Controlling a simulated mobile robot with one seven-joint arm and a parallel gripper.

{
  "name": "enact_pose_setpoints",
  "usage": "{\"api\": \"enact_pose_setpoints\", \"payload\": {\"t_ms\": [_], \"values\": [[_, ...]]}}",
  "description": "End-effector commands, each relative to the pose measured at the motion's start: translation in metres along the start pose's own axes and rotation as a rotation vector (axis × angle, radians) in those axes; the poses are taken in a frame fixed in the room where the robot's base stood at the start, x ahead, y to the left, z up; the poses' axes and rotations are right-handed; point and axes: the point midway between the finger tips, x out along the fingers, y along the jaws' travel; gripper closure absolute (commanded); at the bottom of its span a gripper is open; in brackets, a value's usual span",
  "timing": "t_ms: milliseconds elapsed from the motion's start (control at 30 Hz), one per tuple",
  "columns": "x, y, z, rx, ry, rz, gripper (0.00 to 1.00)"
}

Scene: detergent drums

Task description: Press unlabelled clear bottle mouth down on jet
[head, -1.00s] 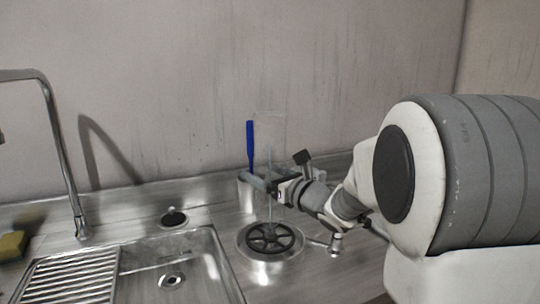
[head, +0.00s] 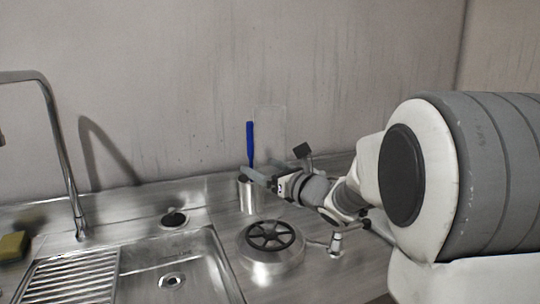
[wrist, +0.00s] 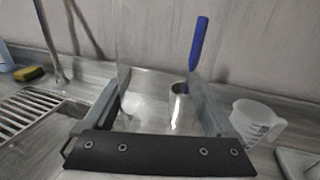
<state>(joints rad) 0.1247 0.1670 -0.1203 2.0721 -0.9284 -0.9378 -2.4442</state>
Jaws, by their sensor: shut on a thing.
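The clear bottle (head: 270,130) shows faintly in the head view, upright against the wall. My gripper (head: 262,178) is shut on it. In the wrist view the see-through bottle (wrist: 150,85) stands between the two fingers (wrist: 158,95); I cannot make out its mouth. The jet rinser is a round steel base with a black spoked top (head: 270,236), on the counter below and in front of my gripper. The bottle is above it and apart from it. The rinser does not show in the wrist view.
A steel cup (head: 248,197) with a blue-handled brush (head: 250,145) stands just behind my gripper. The sink (head: 190,262) and tap (head: 62,150) are to the left, with a yellow sponge (head: 13,246). A clear measuring jug (wrist: 256,122) shows at right in the wrist view.

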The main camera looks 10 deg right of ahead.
Motion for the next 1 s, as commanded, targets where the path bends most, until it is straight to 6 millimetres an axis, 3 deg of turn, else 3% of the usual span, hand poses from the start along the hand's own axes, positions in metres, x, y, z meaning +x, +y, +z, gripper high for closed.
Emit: {"api": "enact_pose_setpoints", "payload": {"t_ms": [500, 1000], "values": [[0.000, 0.000, 0.028, -0.002, -0.002, 0.000, 0.64], [0.000, 0.000, 0.029, -0.001, -0.002, 0.000, 0.64]]}}
